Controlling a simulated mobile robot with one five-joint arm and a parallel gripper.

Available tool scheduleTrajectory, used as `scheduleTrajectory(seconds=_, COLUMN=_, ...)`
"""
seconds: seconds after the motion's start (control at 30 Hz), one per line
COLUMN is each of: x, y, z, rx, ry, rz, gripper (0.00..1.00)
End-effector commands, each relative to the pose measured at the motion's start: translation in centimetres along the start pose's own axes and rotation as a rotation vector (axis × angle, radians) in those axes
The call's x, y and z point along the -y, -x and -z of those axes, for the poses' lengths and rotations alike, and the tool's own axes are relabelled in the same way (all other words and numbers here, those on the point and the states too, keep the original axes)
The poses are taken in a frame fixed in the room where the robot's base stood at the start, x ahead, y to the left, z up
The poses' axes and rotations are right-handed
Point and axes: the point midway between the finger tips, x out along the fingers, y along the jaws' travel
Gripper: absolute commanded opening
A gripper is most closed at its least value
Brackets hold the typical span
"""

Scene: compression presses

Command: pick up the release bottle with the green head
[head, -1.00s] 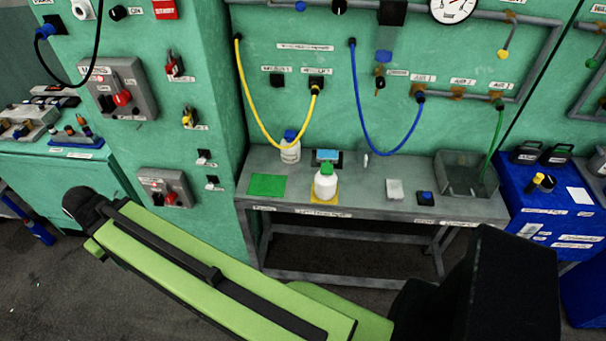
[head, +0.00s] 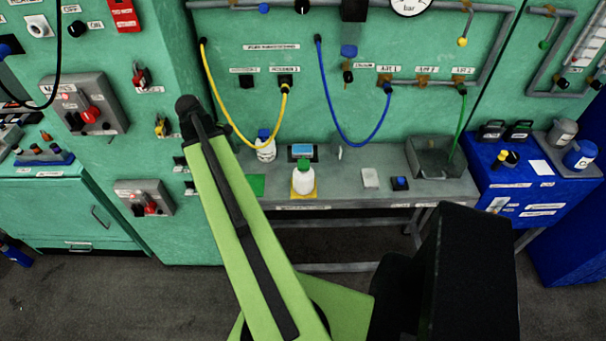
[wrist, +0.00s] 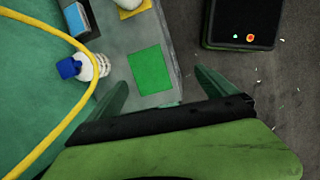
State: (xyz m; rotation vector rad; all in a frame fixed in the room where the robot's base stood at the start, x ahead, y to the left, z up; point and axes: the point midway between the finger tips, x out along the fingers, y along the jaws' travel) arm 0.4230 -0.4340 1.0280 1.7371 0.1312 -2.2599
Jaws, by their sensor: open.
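The release bottle with the green head (head: 303,181) is white and stands upright on a yellow mat (head: 294,193) on the grey bench. In the wrist view only a bit of its white base (wrist: 129,4) shows at the top edge. A similar white bottle with a blue head (head: 265,146) stands behind and to its left; it also shows in the wrist view (wrist: 92,67). My gripper (wrist: 161,78) is open and empty, its fingers either side of a green mat (wrist: 150,69), apart from both bottles. In the head view my gripper is hidden.
A yellow hose (wrist: 97,92) loops across the wrist view near the blue-headed bottle. A white block (head: 370,178), a blue button box (head: 400,183) and a grey basin (head: 436,160) lie to the right.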

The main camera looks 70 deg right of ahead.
Motion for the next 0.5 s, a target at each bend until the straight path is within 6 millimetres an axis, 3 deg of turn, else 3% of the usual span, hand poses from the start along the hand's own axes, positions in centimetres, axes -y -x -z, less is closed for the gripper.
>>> scheduleTrajectory(seconds=0.03, x=-2.5, y=-0.4, z=-4.1, rx=0.029, ry=0.011, rz=0.015, gripper=0.96)
scheduleTrajectory(seconds=0.1, x=-4.5, y=-1.4, z=-8.8, rx=0.065, ry=0.047, rz=0.033, gripper=0.96)
scheduleTrajectory(seconds=0.2, x=-6.0, y=-2.3, z=-13.5, rx=0.098, ry=0.085, rz=0.056, gripper=0.96)
scheduleTrajectory(seconds=0.3, x=-6.6, y=-2.8, z=-15.6, rx=0.112, ry=0.106, rz=0.068, gripper=0.96)
scheduleTrajectory(seconds=0.5, x=-6.5, y=-3.5, z=-15.9, rx=0.115, ry=0.114, rz=0.070, gripper=0.96)
